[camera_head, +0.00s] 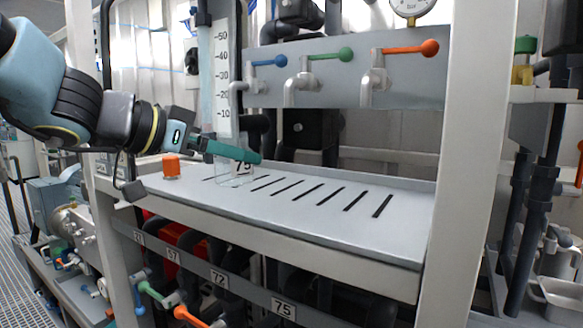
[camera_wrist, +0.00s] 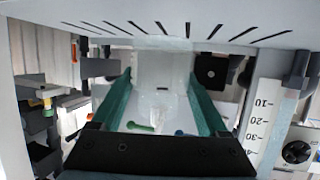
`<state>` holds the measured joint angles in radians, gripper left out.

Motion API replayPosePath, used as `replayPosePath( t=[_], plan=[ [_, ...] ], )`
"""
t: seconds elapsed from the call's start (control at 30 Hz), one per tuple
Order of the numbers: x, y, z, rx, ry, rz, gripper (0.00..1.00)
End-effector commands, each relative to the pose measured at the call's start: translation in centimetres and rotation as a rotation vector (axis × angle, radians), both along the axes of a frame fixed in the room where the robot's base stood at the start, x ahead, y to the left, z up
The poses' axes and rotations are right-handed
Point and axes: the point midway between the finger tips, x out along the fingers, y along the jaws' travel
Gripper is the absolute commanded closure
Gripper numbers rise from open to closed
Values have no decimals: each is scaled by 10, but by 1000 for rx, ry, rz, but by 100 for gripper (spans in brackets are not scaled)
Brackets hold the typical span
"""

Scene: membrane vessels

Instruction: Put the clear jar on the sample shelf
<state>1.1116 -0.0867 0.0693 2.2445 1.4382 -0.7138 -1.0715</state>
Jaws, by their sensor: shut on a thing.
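The clear jar (camera_head: 234,175) is upright at the left part of the grey sample shelf (camera_head: 330,230), among the black slot marks. A small number label shows on it or through it. Its base is at the shelf surface, but I cannot tell whether it touches. My gripper (camera_head: 232,152) reaches in from the left with its teal fingers shut around the jar's upper part. In the wrist view, which is upside down, the transparent jar (camera_wrist: 161,72) shows between the two teal fingers, with the shelf edge across the top.
An orange-capped item (camera_head: 171,166) stands on the shelf left of the jar. Taps with blue, green and orange handles (camera_head: 410,47) hang on the panel above. A white post (camera_head: 480,150) bounds the right. The shelf right of the jar is clear.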

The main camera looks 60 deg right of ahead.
Motion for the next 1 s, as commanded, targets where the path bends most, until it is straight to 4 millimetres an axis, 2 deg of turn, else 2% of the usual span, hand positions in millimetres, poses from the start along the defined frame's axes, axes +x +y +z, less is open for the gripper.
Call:
replayPosePath(
  t=[0.03, 0.2, 0.4, 0.7, 0.83, 1.0],
  plan=[
    [-4, -14, 0, 2, -1, -4, 78],
    [-15, -56, 0, 1, 1, -4, 78],
    [-24, -97, 0, 1, -1, -1, 78],
    [-31, -126, 0, 1, -1, -1, 78],
    [-30, -125, -25, 3, 1, 1, 78],
    [-29, -124, -36, 0, -1, 2, 78]
  ],
)
